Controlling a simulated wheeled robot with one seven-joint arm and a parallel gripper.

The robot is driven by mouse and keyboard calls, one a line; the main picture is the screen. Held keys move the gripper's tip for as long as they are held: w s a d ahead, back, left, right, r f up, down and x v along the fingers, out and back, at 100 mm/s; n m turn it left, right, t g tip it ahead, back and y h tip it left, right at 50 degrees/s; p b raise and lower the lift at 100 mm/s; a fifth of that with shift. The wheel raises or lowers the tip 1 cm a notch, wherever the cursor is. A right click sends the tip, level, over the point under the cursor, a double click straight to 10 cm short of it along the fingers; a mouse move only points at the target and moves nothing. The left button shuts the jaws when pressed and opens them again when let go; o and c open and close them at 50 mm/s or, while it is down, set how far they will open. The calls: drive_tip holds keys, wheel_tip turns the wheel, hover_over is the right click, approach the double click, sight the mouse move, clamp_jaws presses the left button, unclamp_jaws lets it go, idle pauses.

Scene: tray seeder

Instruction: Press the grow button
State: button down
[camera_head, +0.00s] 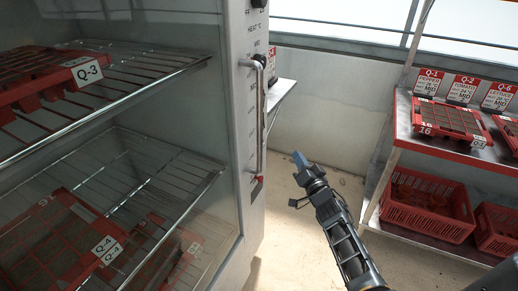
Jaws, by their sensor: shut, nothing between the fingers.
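A pale upright cabinet (229,40) stands at the left with a glass front. Its narrow control panel carries "HEAT °C" lettering and a dark knob (259,3) at the top edge. A vertical bar handle (259,120) covers part of the panel's lettering. A small red part (257,182) shows near the lower end of the handle. I cannot make out which part is the grow button. My gripper (299,159), with blue tips, is shut and empty. In the picture it is right of the panel and the handle, apart from both.
Wire racks (150,63) inside the cabinet hold red trays, one labelled Q-3. At the right, a metal shelf (403,122) bears red seed trays (448,118) with signs behind. A red crate (425,228) stands on its lower level. The floor between cabinet and shelf is clear.

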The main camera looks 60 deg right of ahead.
drive_tip(key=shift+w, duration=0.1)
drive_tip(key=w+b, duration=0.7)
drive_tip(key=w, duration=0.1)
drive_tip(key=shift+w+a, duration=0.3)
drive_tip(key=shift+a, duration=0.05)
drive_tip(key=shift+w, duration=0.1)
idle(1.8)
drive_tip(key=shift+w, duration=0.3)
